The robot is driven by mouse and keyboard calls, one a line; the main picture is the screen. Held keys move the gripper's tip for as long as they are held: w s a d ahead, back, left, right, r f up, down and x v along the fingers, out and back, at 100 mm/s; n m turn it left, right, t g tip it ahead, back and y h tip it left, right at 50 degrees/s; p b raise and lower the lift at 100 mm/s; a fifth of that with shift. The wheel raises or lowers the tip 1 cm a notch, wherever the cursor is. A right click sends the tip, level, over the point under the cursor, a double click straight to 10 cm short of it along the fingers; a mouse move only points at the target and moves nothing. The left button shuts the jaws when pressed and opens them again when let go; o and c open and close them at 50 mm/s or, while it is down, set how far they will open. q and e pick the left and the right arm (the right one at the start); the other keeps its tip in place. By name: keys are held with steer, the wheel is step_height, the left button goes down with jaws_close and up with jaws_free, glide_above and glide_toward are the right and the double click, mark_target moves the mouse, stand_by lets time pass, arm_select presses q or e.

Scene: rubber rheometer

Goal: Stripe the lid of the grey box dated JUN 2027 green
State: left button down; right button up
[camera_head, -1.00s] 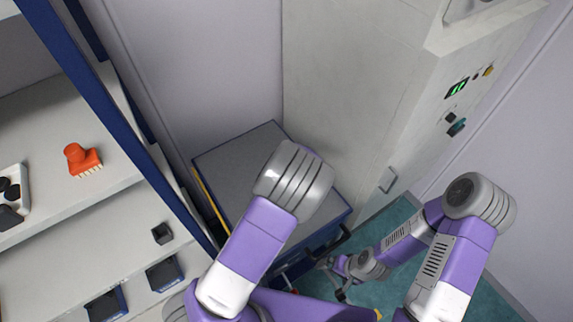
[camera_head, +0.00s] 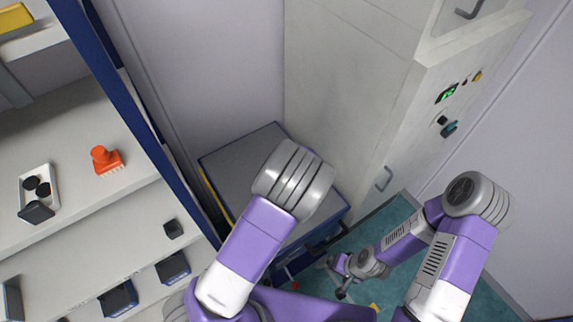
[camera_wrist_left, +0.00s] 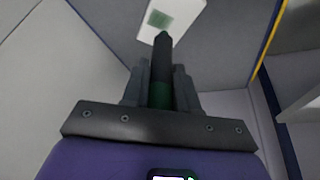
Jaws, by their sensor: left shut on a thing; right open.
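My left gripper (camera_wrist_left: 160,95) is shut on a dark marker with a green band (camera_wrist_left: 161,68), its tip pointing up in the left wrist view. In the head view the left gripper is hidden. My right gripper (camera_head: 341,284) is open and empty, low over the green floor. Dark boxes stand on the lower shelf at the left: a small one (camera_head: 173,228), one beside it (camera_head: 172,266) and another (camera_head: 118,298). No date is legible, so I cannot tell which is the JUN 2027 box.
A white object with a green patch (camera_wrist_left: 168,16) lies beyond the marker tip. A grey-topped blue cart (camera_head: 235,165) stands by the wall. A orange brush (camera_head: 106,160) and a white tray with black discs (camera_head: 37,190) sit on the shelf. A white cabinet (camera_head: 350,100) stands behind.

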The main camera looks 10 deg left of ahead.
arm_select(q)
steer(key=shift+r+p, duration=1.1)
steer(key=shift+r, duration=0.35)
